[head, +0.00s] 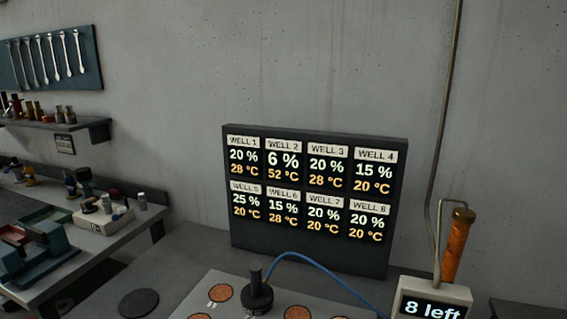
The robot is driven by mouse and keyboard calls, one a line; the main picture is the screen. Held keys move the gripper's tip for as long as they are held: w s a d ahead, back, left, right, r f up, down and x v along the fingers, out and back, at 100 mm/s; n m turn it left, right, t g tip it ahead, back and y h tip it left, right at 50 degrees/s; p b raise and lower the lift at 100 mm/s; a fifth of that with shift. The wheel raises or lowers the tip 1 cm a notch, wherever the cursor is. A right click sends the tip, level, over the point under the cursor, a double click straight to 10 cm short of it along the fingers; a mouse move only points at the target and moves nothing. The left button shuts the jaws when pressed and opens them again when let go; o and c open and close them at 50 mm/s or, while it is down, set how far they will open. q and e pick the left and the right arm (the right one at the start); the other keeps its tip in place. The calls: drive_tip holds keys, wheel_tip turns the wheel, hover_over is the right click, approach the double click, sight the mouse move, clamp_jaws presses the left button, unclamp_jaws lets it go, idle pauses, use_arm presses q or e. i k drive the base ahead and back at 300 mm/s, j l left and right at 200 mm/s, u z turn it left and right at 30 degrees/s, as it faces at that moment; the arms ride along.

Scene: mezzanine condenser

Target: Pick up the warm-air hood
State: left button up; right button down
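A small black piece with an upright knob handle, which looks like the warm-air hood (257,292), stands on the light well plate (222,284) at the bottom middle of the head view. Neither of my grippers is in view.
A dark display board (310,262) behind the plate lists eight wells; well 2 reads 6 % and 52 °C. A black disc (139,303) lies left. A cluttered side bench (95,245) is farther left.

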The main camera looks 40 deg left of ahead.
sight(257, 296)
drive_tip(key=u, duration=1.35)
